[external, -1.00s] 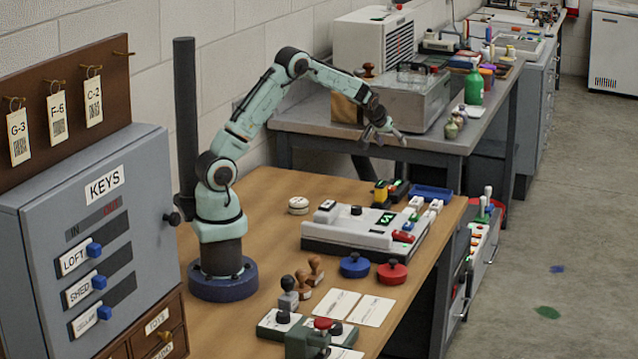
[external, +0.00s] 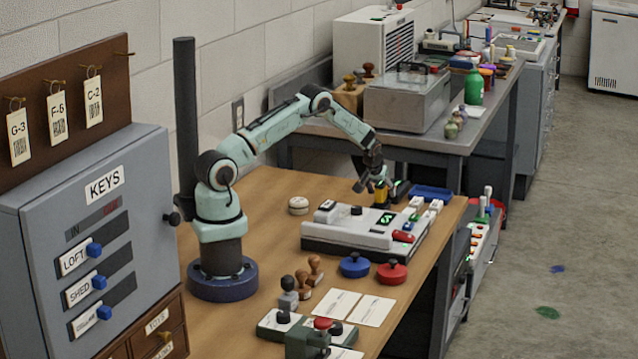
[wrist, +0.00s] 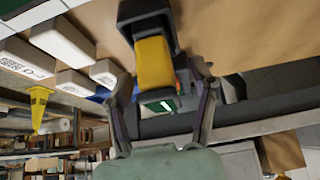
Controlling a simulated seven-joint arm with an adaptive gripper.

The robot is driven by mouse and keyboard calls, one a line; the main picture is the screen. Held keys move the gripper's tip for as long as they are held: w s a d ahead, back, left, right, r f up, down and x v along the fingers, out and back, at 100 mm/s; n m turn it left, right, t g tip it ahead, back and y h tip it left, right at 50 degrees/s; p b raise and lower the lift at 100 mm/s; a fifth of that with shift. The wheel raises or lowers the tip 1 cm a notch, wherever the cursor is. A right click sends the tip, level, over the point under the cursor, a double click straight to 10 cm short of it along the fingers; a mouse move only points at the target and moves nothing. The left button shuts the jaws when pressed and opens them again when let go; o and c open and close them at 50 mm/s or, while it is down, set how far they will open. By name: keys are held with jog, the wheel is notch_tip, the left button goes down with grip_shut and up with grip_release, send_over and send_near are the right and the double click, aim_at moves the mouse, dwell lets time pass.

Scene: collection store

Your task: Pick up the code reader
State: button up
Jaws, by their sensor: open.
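The code reader (external: 380,195) looks like a small yellow and black device at the back of the wooden table, behind the grey console. In the wrist view the yellow and black device (wrist: 154,65) is large and near the centre, with a small green-lit display. My gripper (external: 371,186) points down at it, partly covering it in the external view. In the wrist view my gripper's fingers (wrist: 162,78) are spread, one on each side of the device. I cannot tell whether either finger touches it.
The grey console (external: 350,238) with its lit display stands just in front. A blue tray (external: 432,192) lies behind to the right. White labelled boxes (wrist: 62,42) stand beside the device in the wrist view. The table's right edge is close.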

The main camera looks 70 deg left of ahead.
grip_shut()
jog(key=shift+r, duration=0.1)
